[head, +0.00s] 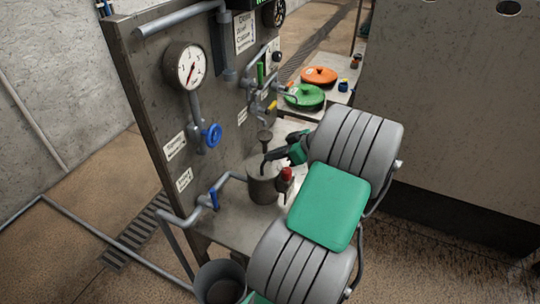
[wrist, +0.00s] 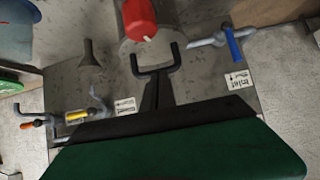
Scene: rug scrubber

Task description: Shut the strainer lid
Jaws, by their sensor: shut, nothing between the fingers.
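The strainer (head: 262,188) is a grey cylinder on the bench, in the middle of the head view. Its round grey top (wrist: 128,50) shows in the wrist view, with a dark U-shaped handle (wrist: 155,70) in front of it. I cannot tell whether the lid sits fully down. My gripper (head: 268,156), black with green, is just above the strainer's top. In the wrist view its dark fingers (wrist: 157,86) are together and reach the handle's bar. Whether they touch it is unclear. A red knob (head: 287,174) is beside the strainer; it hangs large in the wrist view (wrist: 139,18).
A panel with a gauge (head: 190,67) and blue valve (head: 211,135) stands behind. A blue-handled valve (head: 214,198) is left of the strainer. A funnel (wrist: 90,54) is close by. A bucket (head: 220,284) stands in front. Green (head: 305,95) and orange (head: 319,75) lids lie farther back.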

